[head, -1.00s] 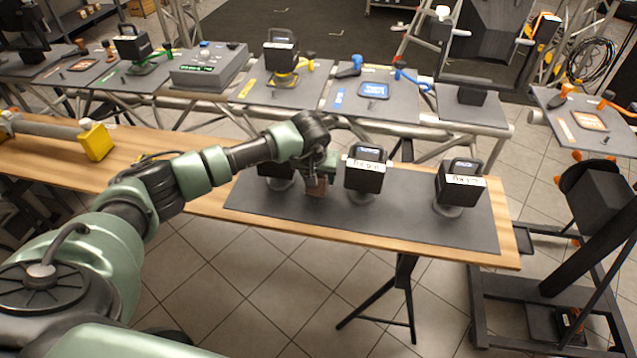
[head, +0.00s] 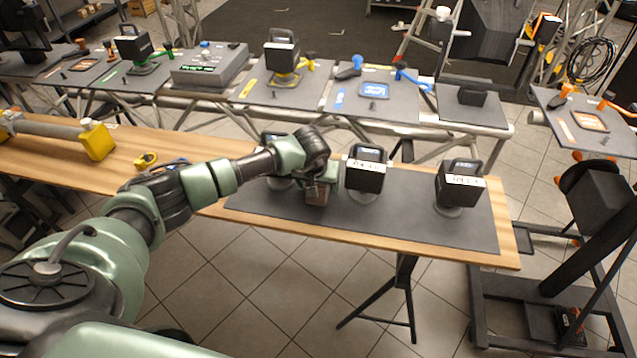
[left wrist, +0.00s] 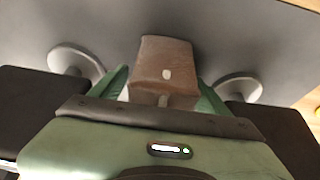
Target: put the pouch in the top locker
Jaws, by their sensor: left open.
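The pouch is a small brown block-like thing (head: 316,193) on the dark mat, between two black box-shaped lights. In the left wrist view the pouch (left wrist: 165,68) stands up between my green fingers. My left gripper (head: 319,183) is open and low over the mat, right at the pouch, with a finger on each side of it in the left wrist view (left wrist: 163,95). I cannot tell if the fingers touch it. The gripper body hides part of the pouch. My right gripper is in no view. I cannot make out a locker in these frames.
Black lights on round feet stand close by: one right of the gripper (head: 365,170), one farther right (head: 460,185), one partly hidden behind my wrist. The dark mat (head: 410,222) has bare room in front. A yellow tape measure (head: 146,160) lies on the wooden table.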

